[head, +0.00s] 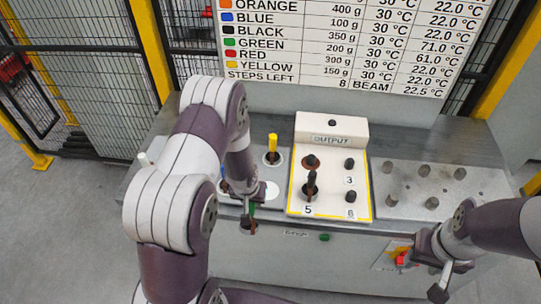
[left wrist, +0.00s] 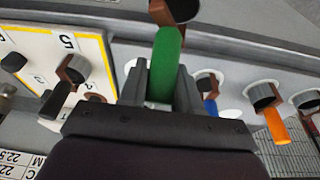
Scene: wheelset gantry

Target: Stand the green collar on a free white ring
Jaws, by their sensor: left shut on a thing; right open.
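My left gripper (left wrist: 165,85) is shut on the green handle of the green collar (left wrist: 166,62). A brown bracket and a dark cylinder show at the collar's far end in the left wrist view. In the head view the held green collar (head: 253,207) hangs near the table's front edge, partly behind my arm. White rings lie on the table. One ring (head: 264,158) holds the yellow collar (head: 272,143); another bears the orange collar (left wrist: 276,125). The blue collar (left wrist: 210,106) stands near the gripper. Which ring is free is hard to tell. My right gripper (head: 433,266) is open and empty.
The output board (head: 360,208) with dark pegs and brown-bracketed collars stands right of my left gripper. A grey plate with several metal pegs (head: 424,171) lies further right. A green button (head: 324,237) is on the table front. My left arm hides the table's left part.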

